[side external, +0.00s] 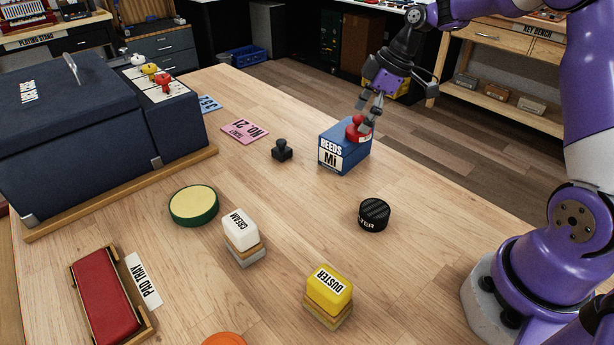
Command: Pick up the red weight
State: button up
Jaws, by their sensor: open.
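The red weight (353,130) has a knobbed top and sits on top of a blue box (350,149) labelled "REEDS Mi", toward the back right of the table. My gripper (369,114) points down at the weight from above and the right. Its fingers are apart and close around or beside the weight's knob. From this view I cannot tell whether they touch it. The fingers hide part of the weight.
A black stamp-like piece (282,150) stands left of the blue box. A black round tin (374,214) is in front of it. A cream block (240,232), yellow duster (329,292), green-rimmed disc (194,205) and pad tray (106,297) lie nearer. The blue case (85,140) is left.

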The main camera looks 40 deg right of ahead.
jog(key=shift+w+a+f, duration=0.2)
jog(key=shift+f, duration=0.45)
jog(key=c, duration=1.5)
notch_tip(320, 180, up, 4)
jog(key=shift+r, duration=0.25)
jog(key=s+a+r, duration=0.3)
jog(key=a+r, duration=0.3)
jog(key=a, duration=0.4)
send_over(339, 130)
jog(key=s+d, duration=0.2)
jog(key=shift+y, duration=0.4)
jog(key=f, duration=0.6)
jog(key=shift+w+a, duration=0.25)
jog(key=shift+f, duration=2.05)
